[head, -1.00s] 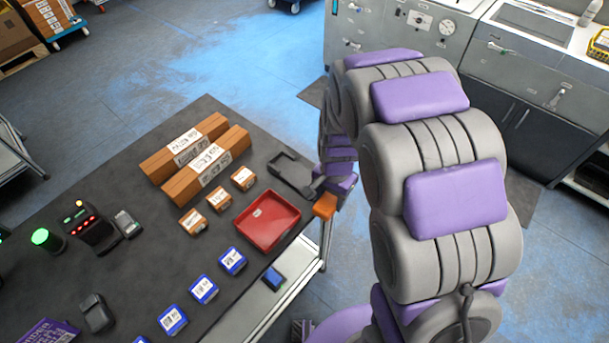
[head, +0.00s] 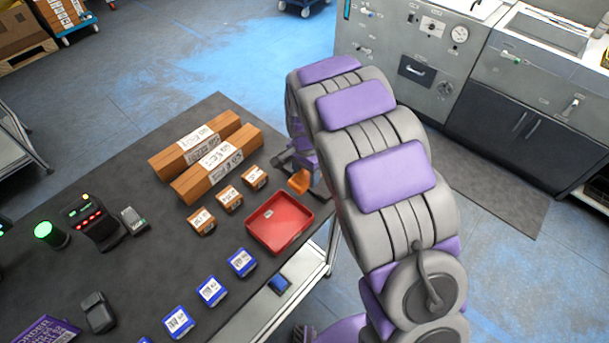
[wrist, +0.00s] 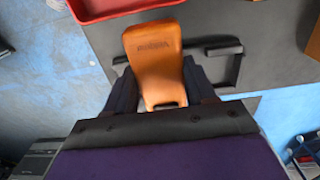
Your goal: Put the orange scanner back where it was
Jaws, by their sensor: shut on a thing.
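The orange scanner (wrist: 155,50) is held between the dark fingers of my gripper (wrist: 156,82) in the wrist view, its body extending out over the dark table. In the head view the scanner (head: 299,182) shows as a small orange patch at the table's right edge, behind the red tray. A black frame-like holder (wrist: 236,62) lies on the table; its rim shows mostly to the right of the scanner in the wrist view, and the scanner covers part of it. In the head view my arm hides most of the holder. I cannot tell whether scanner and holder touch.
A red tray (head: 277,240) is close to the scanner. Small brown boxes (head: 228,199), long brown boxes (head: 217,170) and blue boxes (head: 210,291) stand on the dark table. A black device with red lights (head: 90,225) is at left.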

